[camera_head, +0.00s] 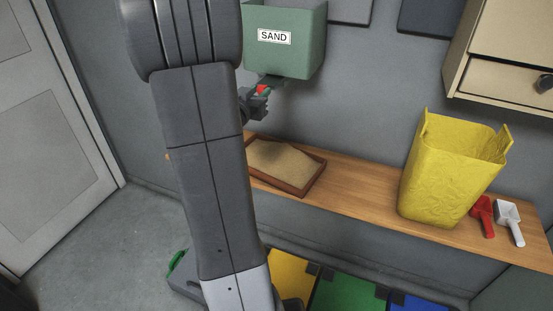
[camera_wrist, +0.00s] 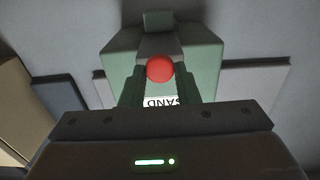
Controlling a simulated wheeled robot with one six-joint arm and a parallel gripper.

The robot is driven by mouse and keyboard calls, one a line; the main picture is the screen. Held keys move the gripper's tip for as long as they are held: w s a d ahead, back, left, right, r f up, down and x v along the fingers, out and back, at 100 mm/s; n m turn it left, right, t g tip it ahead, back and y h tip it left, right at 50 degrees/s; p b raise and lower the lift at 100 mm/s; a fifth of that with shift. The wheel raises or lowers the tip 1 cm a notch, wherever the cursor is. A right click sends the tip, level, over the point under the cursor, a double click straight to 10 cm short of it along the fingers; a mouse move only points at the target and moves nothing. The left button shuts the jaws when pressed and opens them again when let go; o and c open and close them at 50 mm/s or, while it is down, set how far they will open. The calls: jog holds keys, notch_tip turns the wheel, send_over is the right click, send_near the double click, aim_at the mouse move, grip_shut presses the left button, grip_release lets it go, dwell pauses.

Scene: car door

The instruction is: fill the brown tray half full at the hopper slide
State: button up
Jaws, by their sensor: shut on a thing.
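The green hopper (camera_head: 285,45) labelled SAND is on the wall at the top. My gripper (camera_head: 262,94) is below its underside, shut on the red knob (camera_head: 263,89) of the slide. In the wrist view the red knob (camera_wrist: 160,69) sits between the two fingers, with the green hopper (camera_wrist: 202,55) behind it. The brown tray (camera_head: 314,180) stands on the wooden shelf below the hopper. Sand (camera_head: 280,160) lies in it in a heap, with the rim showing at the right and front. My arm hides the tray's left end. No falling sand can be made out.
A yellow bin (camera_head: 445,180) stands on the shelf (camera_head: 360,190) to the right, with a red scoop (camera_head: 484,215) and a white scoop (camera_head: 508,222) beside it. A drawer cabinet (camera_head: 505,70) hangs at upper right. The shelf between tray and bin is clear.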

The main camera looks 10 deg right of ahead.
aim_at(261, 90)
dwell(0.3)
jog(key=shift+x, duration=2.05)
jog(key=o, duration=1.4)
jog(key=shift+s+a, duration=0.1)
jog(key=shift+p+v, duration=0.3)
jog(key=shift+v, duration=3.7)
jog(key=shift+x, duration=3.65)
